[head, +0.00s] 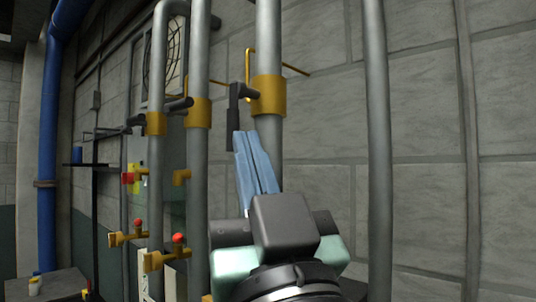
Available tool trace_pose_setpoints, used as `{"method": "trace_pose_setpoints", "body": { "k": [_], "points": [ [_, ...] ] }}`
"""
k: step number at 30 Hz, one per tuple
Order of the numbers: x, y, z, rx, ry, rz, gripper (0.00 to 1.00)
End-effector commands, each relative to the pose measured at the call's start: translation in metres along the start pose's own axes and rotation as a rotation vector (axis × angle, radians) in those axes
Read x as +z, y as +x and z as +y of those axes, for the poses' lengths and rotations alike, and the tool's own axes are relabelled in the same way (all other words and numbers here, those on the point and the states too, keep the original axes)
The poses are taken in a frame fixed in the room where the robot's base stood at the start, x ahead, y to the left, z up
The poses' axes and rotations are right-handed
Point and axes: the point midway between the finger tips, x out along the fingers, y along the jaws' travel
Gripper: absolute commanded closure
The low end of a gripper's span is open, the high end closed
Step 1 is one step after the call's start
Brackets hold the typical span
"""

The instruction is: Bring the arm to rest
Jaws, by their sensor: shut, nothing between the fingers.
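My gripper (244,134) shows at the lower middle of the head view, with its blue fingers pointing up and away from me. The fingers are side by side, shut, with nothing between them. A black valve handle (234,103) hangs from a yellow fitting (268,96) on a grey pipe, just above the fingertips in the picture. I cannot tell whether the fingertips touch the handle. My wrist hides the lower part of that pipe.
Several vertical grey pipes (378,150) stand before a grey block wall (430,100). Other yellow fittings (197,113) and red-knobbed valves (178,239) are at left. A blue pipe (48,130) and a low table (45,284) are at far left.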

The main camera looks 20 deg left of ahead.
Motion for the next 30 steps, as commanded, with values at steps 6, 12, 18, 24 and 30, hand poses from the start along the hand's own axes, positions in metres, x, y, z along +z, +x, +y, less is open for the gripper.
{"method": "trace_pose_setpoints", "body": {
  "k": [6, 12, 18, 24, 30],
  "points": [
    [0.007, -0.045, -0.001, 0.001, 0.0, 0.0, 1.0],
    [0.004, -0.061, -0.002, 0.0, 0.001, 0.001, 1.0],
    [0.003, -0.063, 0.001, 0.016, -0.012, 0.004, 1.0],
    [-0.009, -0.079, 0.041, 0.207, -0.171, 0.043, 1.0],
    [-0.024, -0.105, 0.08, 0.416, -0.354, 0.061, 1.0]
  ]
}}
